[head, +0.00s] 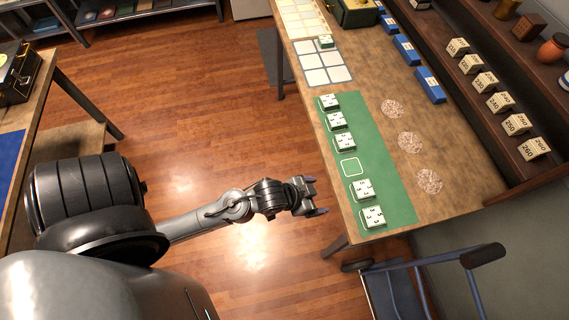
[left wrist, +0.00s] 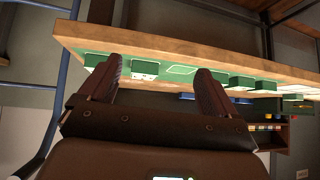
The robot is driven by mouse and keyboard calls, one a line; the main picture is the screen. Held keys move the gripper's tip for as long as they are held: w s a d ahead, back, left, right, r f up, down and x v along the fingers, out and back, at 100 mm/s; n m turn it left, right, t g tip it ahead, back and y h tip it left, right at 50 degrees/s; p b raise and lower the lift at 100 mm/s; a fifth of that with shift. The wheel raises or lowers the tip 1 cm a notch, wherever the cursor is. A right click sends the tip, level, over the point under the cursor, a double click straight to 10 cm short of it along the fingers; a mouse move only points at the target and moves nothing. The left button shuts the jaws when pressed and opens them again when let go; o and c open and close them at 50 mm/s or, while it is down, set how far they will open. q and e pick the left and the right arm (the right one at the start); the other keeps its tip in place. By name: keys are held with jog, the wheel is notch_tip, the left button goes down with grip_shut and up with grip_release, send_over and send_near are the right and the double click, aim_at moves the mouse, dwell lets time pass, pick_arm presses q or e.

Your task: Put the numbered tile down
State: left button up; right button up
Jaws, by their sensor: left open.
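Several white numbered tiles with green undersides stand in a row on a green strip (head: 387,160), among them the nearest tile (head: 373,217) and the one above it (head: 361,189). An empty white-outlined square (head: 350,167) lies between tiles in that row; this outline also shows in the left wrist view (left wrist: 181,70). Another small tile (head: 326,41) sits at the far end by a white grid. My left gripper (head: 318,197) is open and empty, beside the table's left edge and apart from the tiles. In the left wrist view its fingers (left wrist: 160,85) are spread, with a tile (left wrist: 145,69) seen beyond them. My right gripper is not in view.
The wooden table (head: 465,170) also bears a white grid board (head: 324,64), speckled round patches (head: 408,142) and blue blocks (head: 430,85). Shelves with number blocks (head: 516,124) line the right. A blue cart (head: 405,285) stands at the near end. Open floor lies left of the table.

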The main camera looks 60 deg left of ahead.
pick_arm(q)
jog(key=s+r+g+y, duration=0.1)
jog(key=s+g, duration=0.3)
jog(key=s, duration=0.6)
jog(key=shift+s+a+r+n+g, duration=0.15)
jog(key=shift+a+r+n+g, duration=0.3)
jog(key=shift+r, duration=0.3)
